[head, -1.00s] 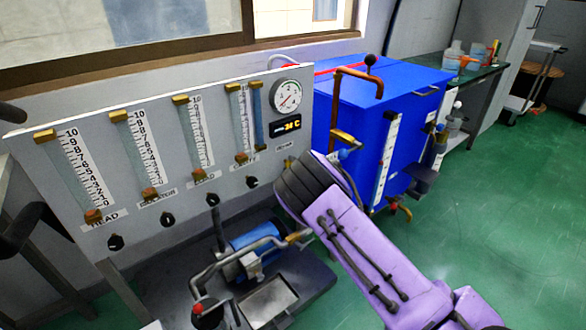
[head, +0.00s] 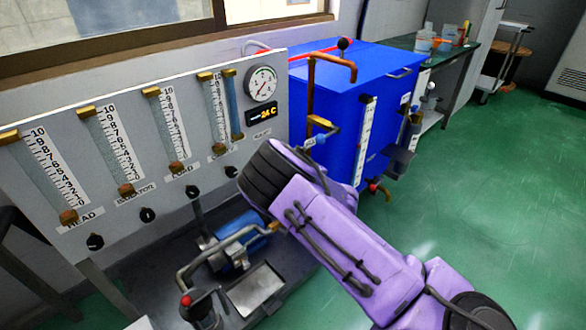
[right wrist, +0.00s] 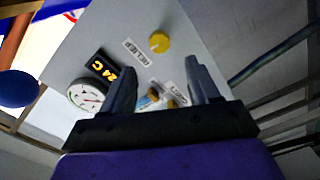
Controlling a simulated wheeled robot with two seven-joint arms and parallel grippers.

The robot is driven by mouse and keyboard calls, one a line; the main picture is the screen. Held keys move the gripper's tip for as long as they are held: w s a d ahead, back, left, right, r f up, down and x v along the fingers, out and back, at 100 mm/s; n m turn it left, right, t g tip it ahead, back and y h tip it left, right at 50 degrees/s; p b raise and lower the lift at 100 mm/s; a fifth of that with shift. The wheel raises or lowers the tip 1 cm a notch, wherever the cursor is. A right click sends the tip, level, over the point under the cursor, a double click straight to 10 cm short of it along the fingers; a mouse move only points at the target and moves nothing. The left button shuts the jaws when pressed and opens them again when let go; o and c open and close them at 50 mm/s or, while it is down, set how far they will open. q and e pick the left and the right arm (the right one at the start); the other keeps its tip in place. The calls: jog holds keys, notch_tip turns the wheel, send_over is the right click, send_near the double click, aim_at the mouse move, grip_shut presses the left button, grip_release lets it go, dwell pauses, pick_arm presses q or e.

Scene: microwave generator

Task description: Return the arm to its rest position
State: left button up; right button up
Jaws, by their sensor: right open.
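My right arm (head: 335,235), purple with a dark ribbed wrist, reaches in from the lower right in the head view. It hangs in front of the grey instrument panel (head: 262,137) and the blue tank. My right gripper is hidden behind the wrist there. In the right wrist view the right gripper (right wrist: 163,85) is open, its two dark fingers apart. No object is gripped between them. Beyond the fingers are the panel, a yellow knob (right wrist: 159,43), a round gauge (right wrist: 88,96) and a lit display (right wrist: 103,68). My left gripper does not show.
The panel carries several scaled tubes and black knobs. The blue tank (head: 350,80) with copper pipes stands just behind my right arm. A blue pump (head: 235,240) sits on a low base below the panel. Green floor (head: 500,190) is open at the right.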

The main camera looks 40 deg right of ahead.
jog(key=shift+s, duration=0.7)
